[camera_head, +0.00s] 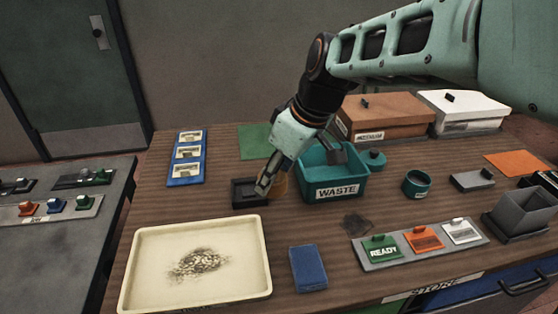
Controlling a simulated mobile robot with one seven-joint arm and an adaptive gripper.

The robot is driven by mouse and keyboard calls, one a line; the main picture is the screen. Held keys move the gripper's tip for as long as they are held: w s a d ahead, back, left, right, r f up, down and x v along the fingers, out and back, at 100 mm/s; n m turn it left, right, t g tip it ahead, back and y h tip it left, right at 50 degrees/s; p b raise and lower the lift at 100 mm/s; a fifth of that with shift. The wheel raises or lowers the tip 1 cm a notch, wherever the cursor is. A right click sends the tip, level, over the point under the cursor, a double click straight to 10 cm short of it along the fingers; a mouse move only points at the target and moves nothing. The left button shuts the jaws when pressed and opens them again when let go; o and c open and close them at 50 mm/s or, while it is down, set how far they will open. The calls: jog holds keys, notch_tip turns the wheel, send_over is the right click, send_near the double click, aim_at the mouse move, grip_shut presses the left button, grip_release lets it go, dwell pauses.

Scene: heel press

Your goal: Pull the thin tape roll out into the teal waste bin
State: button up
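The teal waste bin (336,194), labelled WASTE, stands near the middle of the wooden table. A dark item shows at its opening. My gripper (264,187) points down just left of the bin, over a small black holder (241,195). A tan-brown rounded thing, perhaps the tape roll (281,184), shows just right of my fingers and is partly hidden by them. I cannot tell whether the fingers are apart or closed on it.
A cream tray (140,262) with small pieces lies front left, a blue block (308,268) front centre. A grey rack (375,258) with READY and other tags lies front right. A brown box (382,118) and a white box (468,111) stand behind.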

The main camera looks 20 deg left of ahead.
jog(key=shift+a+p+v, duration=0.2)
jog(key=shift+p+v, duration=0.35)
jog(key=shift+v, duration=0.25)
jog(key=shift+a+p+v, duration=0.15)
jog(key=shift+p+v, duration=0.4)
jog(key=shift+v, duration=0.3)
jog(key=shift+r, duration=0.15)
